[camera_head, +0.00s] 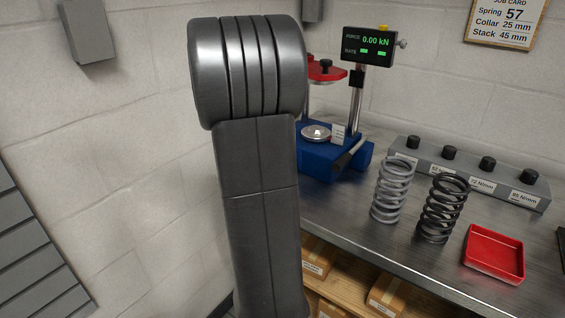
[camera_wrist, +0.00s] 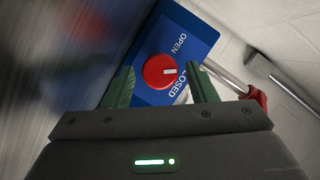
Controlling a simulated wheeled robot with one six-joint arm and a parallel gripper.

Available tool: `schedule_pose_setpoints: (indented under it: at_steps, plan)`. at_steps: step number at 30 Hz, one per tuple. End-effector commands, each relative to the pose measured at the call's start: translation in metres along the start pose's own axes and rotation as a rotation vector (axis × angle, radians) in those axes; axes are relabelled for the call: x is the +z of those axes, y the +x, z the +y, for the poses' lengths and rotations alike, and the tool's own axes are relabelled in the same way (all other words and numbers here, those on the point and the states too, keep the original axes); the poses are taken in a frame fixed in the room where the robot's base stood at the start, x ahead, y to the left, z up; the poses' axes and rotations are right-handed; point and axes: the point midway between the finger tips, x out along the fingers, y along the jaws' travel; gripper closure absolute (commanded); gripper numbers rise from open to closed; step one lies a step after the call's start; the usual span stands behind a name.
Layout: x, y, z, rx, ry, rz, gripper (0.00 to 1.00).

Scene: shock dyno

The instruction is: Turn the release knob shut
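The release knob (camera_wrist: 154,74) is round and red, with a white mark, on the dyno's blue base (camera_wrist: 196,42) in the wrist view. OPEN and CLOSED are printed beside it, and the mark points right, between the two words. My gripper (camera_wrist: 160,69) is open. Its two green fingers appear on either side of the knob, with visible gaps; I cannot tell how deep they reach. In the head view the dyno's blue base (camera_head: 314,166) stands on the bench behind my arm. The knob and my gripper are hidden there.
A black lever (camera_head: 351,153) sticks out at the base's right. A grey spring (camera_head: 390,192), a black spring (camera_head: 441,210), a red tray (camera_head: 493,255) and a grey rack (camera_head: 470,175) stand right on the metal bench (camera_head: 345,225). The force readout (camera_head: 369,46) shows 0.00 kN.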

Motion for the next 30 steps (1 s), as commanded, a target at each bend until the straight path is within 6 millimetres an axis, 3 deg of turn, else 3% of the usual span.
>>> schedule_pose_setpoints:
  at_steps: [9, 13, 24, 30]
  plan:
    - [0.0, -0.001, 0.0, 0.0, -0.001, 0.0, 0.45]
    - [0.0, -0.012, -0.001, -0.002, 0.0, -0.001, 0.45]
    - [0.0, -0.092, -0.002, -0.004, -0.001, -0.004, 0.45]
    - [0.0, -0.124, -0.001, -0.003, 0.0, -0.003, 0.45]
